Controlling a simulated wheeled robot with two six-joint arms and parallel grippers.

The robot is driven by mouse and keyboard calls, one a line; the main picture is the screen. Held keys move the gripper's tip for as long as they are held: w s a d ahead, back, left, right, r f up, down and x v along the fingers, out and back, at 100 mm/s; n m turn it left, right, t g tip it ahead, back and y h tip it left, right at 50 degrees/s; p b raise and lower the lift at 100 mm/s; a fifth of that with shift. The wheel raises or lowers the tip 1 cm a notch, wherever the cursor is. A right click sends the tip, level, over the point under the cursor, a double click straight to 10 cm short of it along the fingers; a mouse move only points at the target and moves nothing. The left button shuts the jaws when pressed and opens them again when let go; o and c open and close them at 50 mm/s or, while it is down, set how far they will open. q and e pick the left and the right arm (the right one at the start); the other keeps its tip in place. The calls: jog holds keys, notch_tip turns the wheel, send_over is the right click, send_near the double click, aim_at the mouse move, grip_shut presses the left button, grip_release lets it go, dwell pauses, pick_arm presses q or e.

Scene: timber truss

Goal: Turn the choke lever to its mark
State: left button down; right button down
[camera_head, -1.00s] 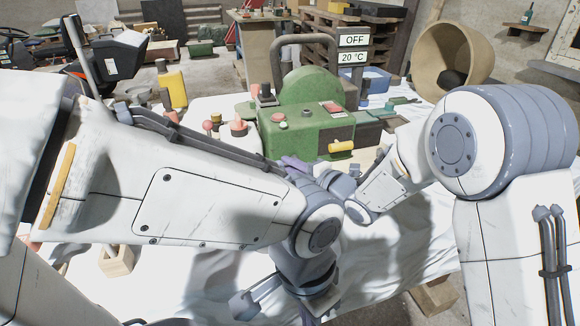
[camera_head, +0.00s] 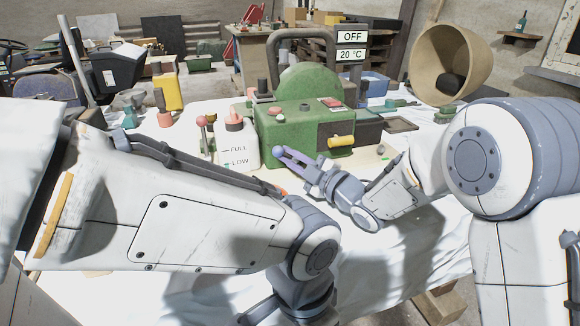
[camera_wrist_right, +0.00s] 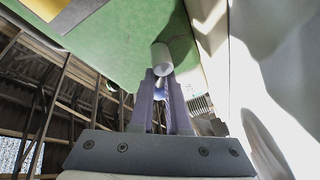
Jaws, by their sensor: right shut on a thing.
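The green machine (camera_head: 300,128) stands on the white-covered table, with a yellow handle (camera_head: 341,141) on its front. My right gripper (camera_head: 281,152) is at the machine's lower left front, its purple fingers pointing left. In the right wrist view, my right gripper (camera_wrist_right: 161,82) is shut on a pale grey cylindrical piece (camera_wrist_right: 162,58) beside the green surface. This piece may be the choke lever; its mark cannot be made out.
A white container (camera_head: 238,145) marked FULL and LOW stands just left of the machine. A sign (camera_head: 351,45) reads OFF and 20 °C. A dark tray (camera_head: 400,124) lies at right. White cloth in front of the machine is mostly clear.

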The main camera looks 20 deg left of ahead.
jog(key=shift+s+a+r+y+b, duration=0.25)
jog(key=shift+y+b, duration=0.05)
jog(key=shift+r, duration=0.15)
jog(key=c, duration=0.7)
grip_release()
jog(key=shift+s+r, duration=0.1)
jog(key=shift+d+f+m, duration=0.2)
jog(key=shift+d+m, duration=0.05)
jog(key=shift+m, duration=0.05)
jog(key=b+v, duration=0.1)
jog(key=v, duration=0.9)
jog(key=shift+d, duration=0.1)
